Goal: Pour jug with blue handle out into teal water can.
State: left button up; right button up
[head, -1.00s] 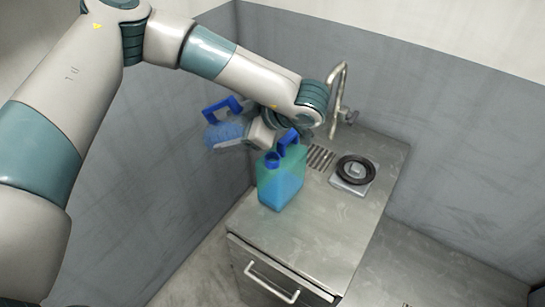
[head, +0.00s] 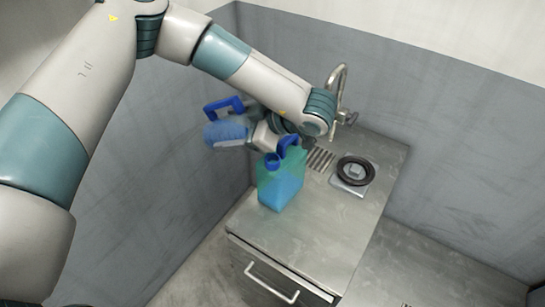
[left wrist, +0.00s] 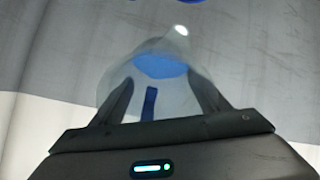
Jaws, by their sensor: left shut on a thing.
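The jug with the blue handle (head: 226,133) is clear, with blue liquid in it. My left gripper (head: 250,137) is shut on it and holds it up, tilted, to the left of and a little above the teal water can. In the left wrist view the jug (left wrist: 158,70) sits between the two fingers (left wrist: 158,100), with blue liquid inside. The teal water can (head: 281,185) is see-through with a blue cap and handle and stands upright on the steel counter. My left forearm passes behind and above it. My right gripper is out of view.
A grey wall stands close behind. The counter's front is clear.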

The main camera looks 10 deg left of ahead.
aim_at(229, 119)
pick_arm(q)
jog(key=shift+r, duration=0.1)
jog(key=shift+d+r+y, duration=0.15)
jog(key=shift+r+y, duration=0.2)
jog(key=shift+y, duration=0.05)
jog(key=shift+r+p, duration=0.1)
jog(key=shift+p, duration=0.2)
jog(key=shift+d+r, duration=0.1)
jog(key=shift+r, duration=0.05)
jog(key=shift+d+r+t+y, duration=0.1)
jog(key=shift+r+t+y, duration=0.2)
jog(key=shift+y, duration=0.2)
jog(key=shift+s+r, duration=0.1)
dwell(0.4)
jog(key=shift+d+r+y, duration=0.2)
jog(key=shift+r+y, duration=0.15)
jog(key=shift+y, duration=0.15)
